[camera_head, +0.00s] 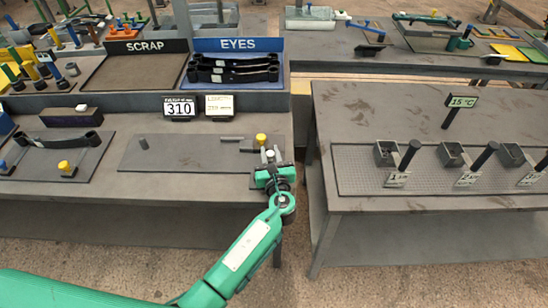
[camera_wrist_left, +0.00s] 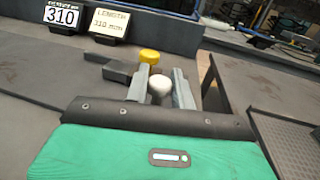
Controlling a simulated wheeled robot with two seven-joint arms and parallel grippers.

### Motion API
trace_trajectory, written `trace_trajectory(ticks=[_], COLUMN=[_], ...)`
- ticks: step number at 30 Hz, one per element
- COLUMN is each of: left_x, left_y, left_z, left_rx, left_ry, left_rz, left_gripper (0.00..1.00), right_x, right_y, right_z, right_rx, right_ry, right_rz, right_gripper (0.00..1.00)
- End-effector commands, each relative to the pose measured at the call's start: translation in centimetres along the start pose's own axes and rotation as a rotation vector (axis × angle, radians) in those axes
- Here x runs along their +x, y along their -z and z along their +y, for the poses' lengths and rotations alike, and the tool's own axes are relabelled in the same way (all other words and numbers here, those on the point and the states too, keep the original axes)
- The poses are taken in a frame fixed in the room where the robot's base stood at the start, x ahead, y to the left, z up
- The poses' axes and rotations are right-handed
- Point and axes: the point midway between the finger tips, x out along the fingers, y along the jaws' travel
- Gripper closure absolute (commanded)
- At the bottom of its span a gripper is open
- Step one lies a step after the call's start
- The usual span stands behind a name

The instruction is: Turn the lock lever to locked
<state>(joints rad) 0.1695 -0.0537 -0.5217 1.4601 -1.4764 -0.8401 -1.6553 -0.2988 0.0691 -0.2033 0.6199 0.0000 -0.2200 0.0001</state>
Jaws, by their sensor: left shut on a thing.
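My left gripper (camera_head: 270,160) is at the right end of the middle grey plate (camera_head: 190,160), by the table's front edge. Its two fingers stand on either side of a white round knob (camera_wrist_left: 160,86), which I take to be the lock lever's handle. The knob also shows in the head view (camera_head: 270,154). The gripper is shut on it. The lever's arm below the knob is mostly hidden. A yellow knob (camera_wrist_left: 149,56) stands on a dark block just beyond the fingers; it also shows in the head view (camera_head: 261,138). My right gripper is out of view.
A display reading 310 (camera_head: 180,107) and a length card (camera_head: 219,105) stand behind the plate. A short peg (camera_head: 143,143) rises at the plate's left. Another fixture with a dark strap (camera_head: 60,141) lies further left. A gap separates the right table (camera_head: 400,105).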

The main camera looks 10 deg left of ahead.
Motion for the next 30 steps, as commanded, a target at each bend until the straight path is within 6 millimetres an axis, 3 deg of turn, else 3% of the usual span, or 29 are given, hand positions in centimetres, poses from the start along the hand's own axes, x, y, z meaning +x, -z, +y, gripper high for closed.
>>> trace_trajectory(ticks=[21,22,24,30], left_x=[0.4,0.4,0.4,0.4], left_y=[0.0,0.0,0.0,0.0], left_z=[0.5,0.5,0.5,0.5], left_rx=[0.000,0.000,0.000,0.000], left_ry=[-0.085,-0.084,-0.084,-0.083], left_rz=[0.000,0.000,0.000,0.000], left_gripper=[1.00,0.74,0.60,0.57], right_x=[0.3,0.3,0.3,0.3], right_y=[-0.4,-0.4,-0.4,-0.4], right_z=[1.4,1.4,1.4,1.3], right_rx=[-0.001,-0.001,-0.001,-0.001], right_ry=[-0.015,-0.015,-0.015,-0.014], right_rz=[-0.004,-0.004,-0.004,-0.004], right_gripper=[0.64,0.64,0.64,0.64])
